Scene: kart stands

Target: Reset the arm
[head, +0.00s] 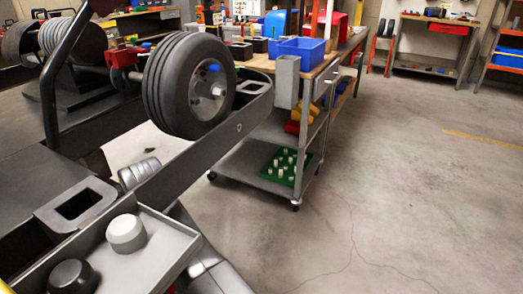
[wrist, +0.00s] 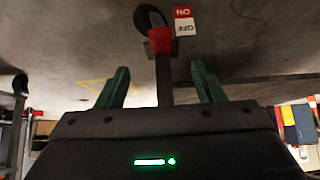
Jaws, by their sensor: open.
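My gripper (wrist: 161,80) shows in the wrist view with its two green fingers spread apart. A grey post with a red block (wrist: 160,40) and a dark rounded end appears between the fingers. I cannot tell how far beyond the fingers it is, and I see no finger touching it. My gripper does not show in the head view.
A kart wheel (head: 190,85) stands at a dark grey frame in the head view. Behind it is a workbench cart with blue bins (head: 302,52) and a green pegged board (head: 285,167) on its lower shelf. A tray with a white knob (head: 126,233) is near. Floor at right is clear.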

